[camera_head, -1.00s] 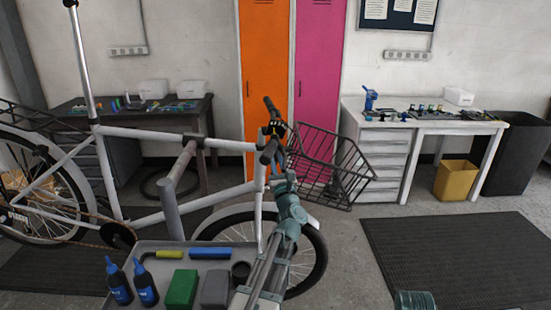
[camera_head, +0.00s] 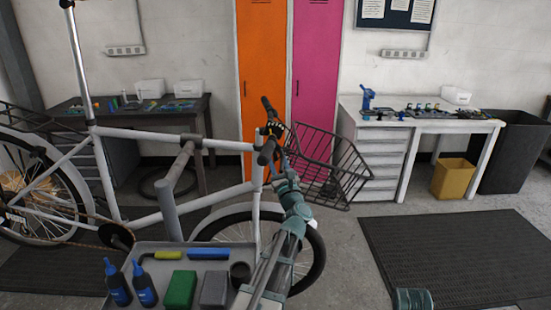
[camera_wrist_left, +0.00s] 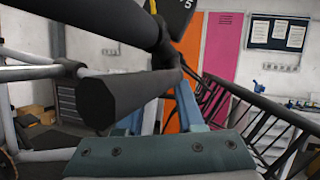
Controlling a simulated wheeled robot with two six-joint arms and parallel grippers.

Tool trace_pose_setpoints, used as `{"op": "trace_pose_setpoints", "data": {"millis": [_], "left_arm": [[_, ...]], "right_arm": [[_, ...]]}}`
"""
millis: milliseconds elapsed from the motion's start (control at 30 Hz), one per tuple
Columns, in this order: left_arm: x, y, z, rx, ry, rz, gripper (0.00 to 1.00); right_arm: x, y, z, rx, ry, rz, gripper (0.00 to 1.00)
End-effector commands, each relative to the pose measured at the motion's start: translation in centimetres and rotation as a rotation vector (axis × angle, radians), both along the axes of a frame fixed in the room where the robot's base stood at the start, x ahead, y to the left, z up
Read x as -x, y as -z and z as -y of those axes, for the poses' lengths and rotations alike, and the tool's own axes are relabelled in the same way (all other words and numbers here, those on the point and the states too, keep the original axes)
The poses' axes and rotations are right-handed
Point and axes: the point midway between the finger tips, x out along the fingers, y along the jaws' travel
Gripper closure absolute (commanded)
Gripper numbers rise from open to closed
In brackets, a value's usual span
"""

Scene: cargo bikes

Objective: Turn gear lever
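The white bike (camera_head: 150,217) stands at left and centre, its dark handlebar running away from me. The near handlebar grip (camera_head: 266,153) is large and dark in the left wrist view (camera_wrist_left: 118,95). A dark unit with a pale marking (camera_wrist_left: 178,14) sits on the bar beyond it; I cannot make out the gear lever for certain. My left gripper (camera_head: 276,166) is at the handlebar, close to the near grip. My right gripper is out of view.
A black wire basket (camera_head: 325,165) is just right of the handlebar. A grey tray (camera_head: 225,260) with bottles (camera_head: 146,284), a green block (camera_head: 180,289) and tools is below. Benches stand behind, left and right. A dark mat (camera_head: 460,255) lies on open floor.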

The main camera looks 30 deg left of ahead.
Motion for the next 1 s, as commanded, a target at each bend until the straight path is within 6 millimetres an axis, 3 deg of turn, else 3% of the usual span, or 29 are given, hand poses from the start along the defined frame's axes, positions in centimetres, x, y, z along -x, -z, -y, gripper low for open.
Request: {"op": "trace_pose_setpoints", "data": {"millis": [433,1000], "left_arm": [[0.7,0.5,0.6,0.0,0.0,0.0,0.53],[7.8,4.4,8.0,0.001,0.001,0.0,0.53]], "right_arm": [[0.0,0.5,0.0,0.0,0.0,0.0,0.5],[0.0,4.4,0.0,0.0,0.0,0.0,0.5]]}}
